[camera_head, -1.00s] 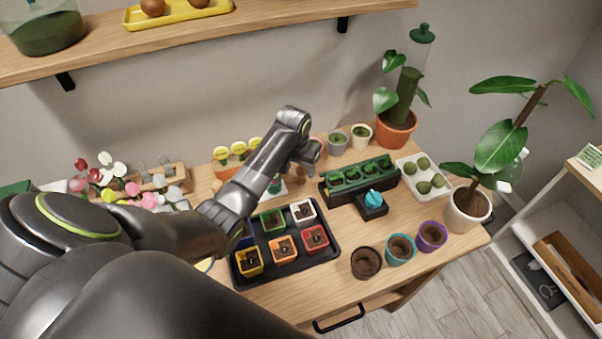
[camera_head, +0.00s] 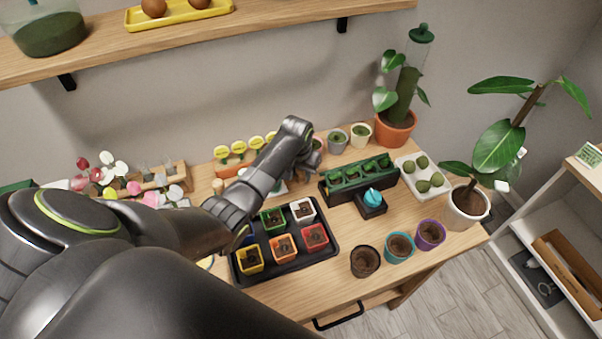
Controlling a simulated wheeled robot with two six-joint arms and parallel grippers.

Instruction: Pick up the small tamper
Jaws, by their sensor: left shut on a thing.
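My left arm reaches in from the left, over the black tray. My left gripper (camera_head: 308,164) is at the end of that arm, over the back middle of the table. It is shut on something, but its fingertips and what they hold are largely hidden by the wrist. I cannot make out the small tamper clearly anywhere else on the table. My right gripper is not in view.
The black tray (camera_head: 328,255) holds several coloured pots. Three soil pots, the nearest black (camera_head: 365,262), line the front. A potted plant (camera_head: 466,208) stands far right.

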